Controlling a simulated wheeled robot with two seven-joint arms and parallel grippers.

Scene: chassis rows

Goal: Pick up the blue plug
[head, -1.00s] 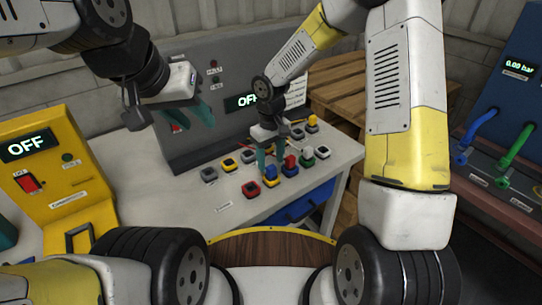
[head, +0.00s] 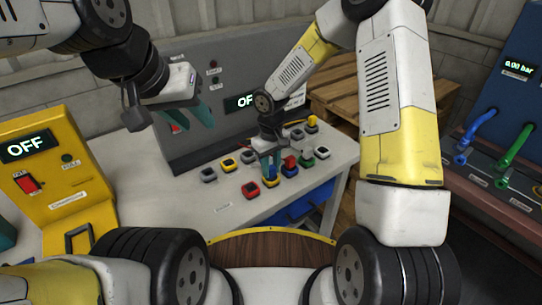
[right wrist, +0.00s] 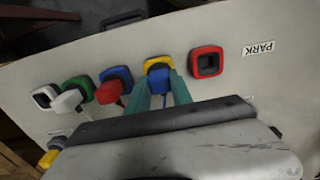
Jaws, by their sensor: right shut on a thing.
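The blue plug (right wrist: 157,69) is at the yellow-rimmed socket (right wrist: 150,62) in the right wrist view; whether it is fully seated I cannot tell. My right gripper (right wrist: 166,88) is shut on it, with teal fingers on either side. In the head view, my right gripper (head: 271,162) reaches down over the front socket row and partly hides the blue plug and the yellow socket (head: 270,183). My left gripper (head: 190,118) is open and empty, raised before the grey panel at the left.
A red plug (right wrist: 109,92) is close beside the held plug, and a white plug (right wrist: 67,101) is beyond it. The red socket (right wrist: 207,62) is empty. A yellow plug (head: 312,121) stands at the back. A yellow OFF box (head: 50,170) is at left.

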